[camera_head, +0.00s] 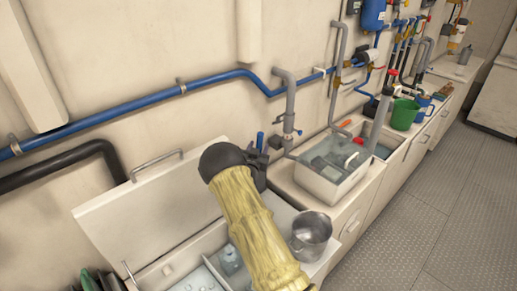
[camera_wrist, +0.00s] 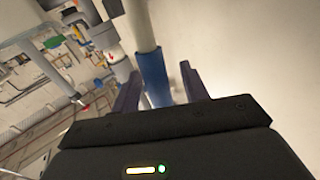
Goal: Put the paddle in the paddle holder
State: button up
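My gripper (camera_head: 263,146) is at the wall above the worktop, left of a grey tap pipe (camera_head: 289,105). In the wrist view its two dark fingers (camera_wrist: 160,90) stand apart. A blue upright cylinder (camera_wrist: 153,75) with a grey pipe (camera_wrist: 141,25) above it shows between them. A gap shows between the blue cylinder and the right finger. A small blue upright piece (camera_head: 260,140) also shows by the fingers in the head view. I cannot tell whether it is part of a paddle. I cannot clearly identify a paddle or a paddle holder.
An open lid (camera_head: 125,215) leans over a compartment at the lower left. A metal pot (camera_head: 311,232) stands right of my arm. A water-filled sink (camera_head: 335,185) and a green bucket (camera_head: 404,114) lie along the counter. A blue pipe (camera_head: 150,100) runs along the wall. The floor (camera_head: 420,220) is clear.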

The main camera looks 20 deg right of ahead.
jog(key=shift+p, duration=0.45)
jog(key=b+v, duration=0.5)
jog(key=v, duration=1.2)
jog(key=shift+s, duration=0.25)
jog(key=s+a+n+g+y, duration=0.2)
jog(key=s+g+y, duration=0.1)
jog(key=s, duration=0.6)
jog(key=s+a+r+n+g+y, duration=0.1)
jog(key=s+n+g+y, duration=0.2)
jog(key=s+g, duration=0.2)
jog(key=s+a+r+n+g+y, duration=0.1)
jog(key=s+g+y, duration=0.3)
jog(key=s, duration=0.8)
jog(key=shift+s+a+n, duration=0.4)
jog(key=shift+a+n, duration=0.5)
